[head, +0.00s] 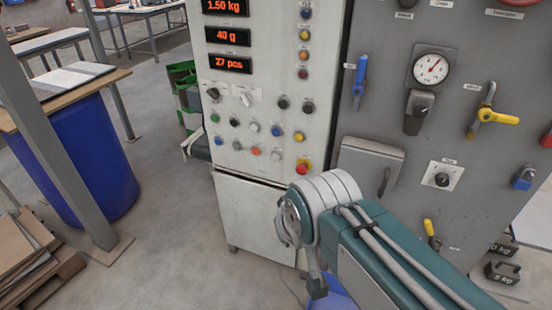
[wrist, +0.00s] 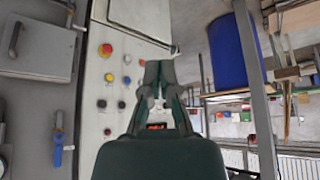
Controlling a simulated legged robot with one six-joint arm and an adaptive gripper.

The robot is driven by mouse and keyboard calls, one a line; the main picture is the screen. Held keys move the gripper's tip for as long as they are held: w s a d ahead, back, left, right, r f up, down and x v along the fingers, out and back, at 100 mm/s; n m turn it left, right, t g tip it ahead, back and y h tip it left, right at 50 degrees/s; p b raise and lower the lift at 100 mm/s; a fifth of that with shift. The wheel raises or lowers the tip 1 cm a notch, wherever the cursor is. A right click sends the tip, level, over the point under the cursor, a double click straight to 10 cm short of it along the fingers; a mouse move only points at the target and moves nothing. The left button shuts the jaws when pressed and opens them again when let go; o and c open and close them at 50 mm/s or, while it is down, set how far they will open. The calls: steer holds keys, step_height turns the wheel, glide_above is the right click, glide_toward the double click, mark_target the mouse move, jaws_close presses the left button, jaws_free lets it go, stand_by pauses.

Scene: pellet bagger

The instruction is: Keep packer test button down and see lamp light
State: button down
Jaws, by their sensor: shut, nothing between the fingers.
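The pale control panel (head: 262,78) stands upright in the middle of the head view. Rows of round buttons in several colours fill its lower part; their labels are too small to read, so I cannot tell which is the test button. A column of small coloured caps, including an amber one (head: 304,35), runs above; none looks clearly lit.
A grey panel (head: 390,130) on the right carries a gauge (head: 430,68), a blue lever (head: 360,80) and a yellow-handled valve (head: 493,119). A blue drum (head: 80,160) under a bench and stacked cardboard (head: 25,248) stand left.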

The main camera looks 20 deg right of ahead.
mark_target(276, 157)
steer(key=w+d+f+m+t, duration=0.1)
steer(key=w+d+f+t, duration=0.1)
steer(key=w, duration=0.8)
steer(key=w+d+f+m+t, duration=0.1)
steer(key=w+d+f+m, duration=0.15)
steer(key=w, duration=0.65)
steer(key=w+d+f+m+t, duration=0.1)
steer(key=w+f+t, duration=0.1)
steer(key=w, duration=0.8)
steer(key=w+d+f+m+t, duration=0.1)
steer(key=w+d+f+t, duration=0.1)
steer(key=w+f, duration=0.3)
steer(key=w+d+f+m+t, duration=0.1)
steer(key=w+f, duration=0.4)
steer(key=f, duration=0.8)
steer(key=shift+w+d+f+t, duration=0.35)
steer(key=shift+d+t, duration=0.35)
steer(key=shift+t, duration=0.4)
steer(key=shift+m, duration=0.25)
steer(key=w+d, duration=0.6)
steer(key=shift+d, duration=0.15)
steer(key=shift+w, duration=0.1)
